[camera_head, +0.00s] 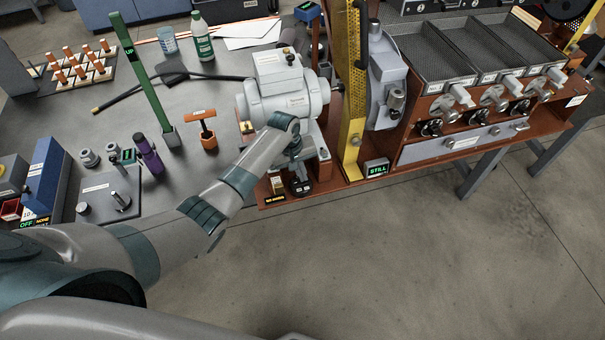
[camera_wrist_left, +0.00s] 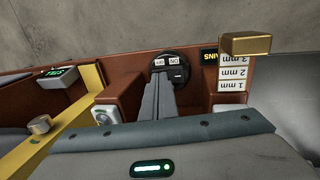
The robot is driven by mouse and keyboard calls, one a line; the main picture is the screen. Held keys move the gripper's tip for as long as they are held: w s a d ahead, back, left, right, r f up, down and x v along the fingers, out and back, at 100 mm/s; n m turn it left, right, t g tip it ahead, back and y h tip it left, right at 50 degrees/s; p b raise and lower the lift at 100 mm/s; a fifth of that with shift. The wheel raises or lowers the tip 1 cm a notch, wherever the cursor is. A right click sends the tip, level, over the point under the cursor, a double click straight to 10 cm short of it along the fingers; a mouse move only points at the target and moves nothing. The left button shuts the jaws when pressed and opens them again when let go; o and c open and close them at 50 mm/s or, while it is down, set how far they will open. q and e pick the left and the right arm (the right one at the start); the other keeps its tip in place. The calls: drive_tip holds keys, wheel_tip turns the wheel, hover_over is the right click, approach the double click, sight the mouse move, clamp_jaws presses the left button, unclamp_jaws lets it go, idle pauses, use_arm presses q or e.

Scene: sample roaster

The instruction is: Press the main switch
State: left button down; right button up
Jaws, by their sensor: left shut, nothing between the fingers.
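The main switch is a round black piece with white OFF and ON labels, low on the brown machine base. It shows in the left wrist view (camera_wrist_left: 172,62), upside down, and in the head view (camera_head: 301,188). My left gripper (camera_head: 297,168) points down at it in front of the grey motor housing. In the left wrist view its dark fingers (camera_wrist_left: 161,80) are together and empty, their tips at the switch's lower edge. I cannot tell whether they touch it. The fingers hide part of the switch. My right gripper is not in view.
The floor in front is clear.

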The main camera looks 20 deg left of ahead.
use_arm(q)
drive_tip(key=shift+f, duration=0.55)
drive_tip(key=shift+d, duration=0.1)
drive_tip(key=shift+w+d+f+g+y, duration=0.1)
drive_tip(key=shift+d+f+g+y, duration=0.15)
drive_tip(key=shift+g+y, duration=0.05)
drive_tip(key=shift+f, duration=0.1)
drive_tip(key=shift+a, duration=0.1)
drive_tip(key=shift+s+a+p, duration=0.45)
drive_tip(key=shift+a+p, duration=0.1)
drive_tip(key=shift+p, duration=0.15)
drive_tip(key=shift+s+a, duration=0.15)
drive_tip(key=shift+a, duration=0.1)
